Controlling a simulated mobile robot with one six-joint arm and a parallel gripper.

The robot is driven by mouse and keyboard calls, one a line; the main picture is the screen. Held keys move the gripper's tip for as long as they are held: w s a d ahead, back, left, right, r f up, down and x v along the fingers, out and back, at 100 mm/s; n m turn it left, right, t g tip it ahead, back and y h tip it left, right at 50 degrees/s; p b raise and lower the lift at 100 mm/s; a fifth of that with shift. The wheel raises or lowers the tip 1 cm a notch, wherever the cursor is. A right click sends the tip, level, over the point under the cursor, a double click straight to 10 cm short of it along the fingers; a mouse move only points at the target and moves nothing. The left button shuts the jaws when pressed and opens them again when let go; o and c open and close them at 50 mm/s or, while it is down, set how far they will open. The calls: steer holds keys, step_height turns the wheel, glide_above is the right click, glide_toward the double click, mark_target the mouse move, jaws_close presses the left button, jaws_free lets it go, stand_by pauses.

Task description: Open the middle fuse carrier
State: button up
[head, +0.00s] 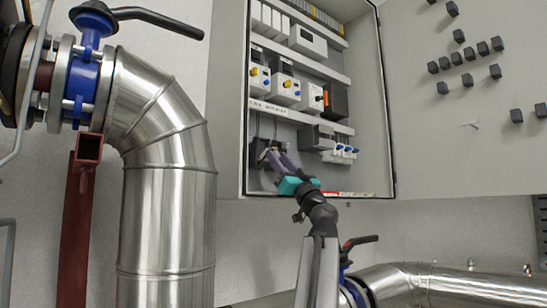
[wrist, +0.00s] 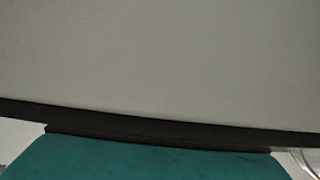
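My gripper (head: 272,156), with a teal body and purple-grey fingers, reaches into the lower left of the open cabinet (head: 248,100). Its fingertips are in front of a dark block (head: 283,145) on the bottom row, which may be the fuse carriers. The fingers partly hide this block. I cannot make out a separate middle carrier, nor whether the fingers touch it. The fingers are too small and overlapped to tell open from shut. The wrist view shows only a plain grey surface, a dark edge and teal below; no fingertips or carrier show.
To the right on the bottom row are a dark grey device (head: 316,138) and small white-and-blue devices (head: 343,154). White devices with yellow knobs (head: 286,91) sit above. The cabinet door (head: 450,130) is open at right. A large silver pipe (head: 165,200) stands left.

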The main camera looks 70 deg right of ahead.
steer(key=shift+s, duration=0.15)
steer(key=p+v, duration=0.1)
steer(key=v, duration=1.2)
steer(key=shift+f+p, duration=0.3)
steer(key=shift+f, duration=0.05)
steer(key=shift+s+a+r, duration=0.1)
stand_by(0.5)
steer(key=shift+b+x, duration=0.5)
steer(key=shift+x, duration=3.8)
steer(key=shift+s+r, duration=0.1)
steer(key=shift+s+a+h, duration=0.1)
steer(key=shift+h, duration=0.2)
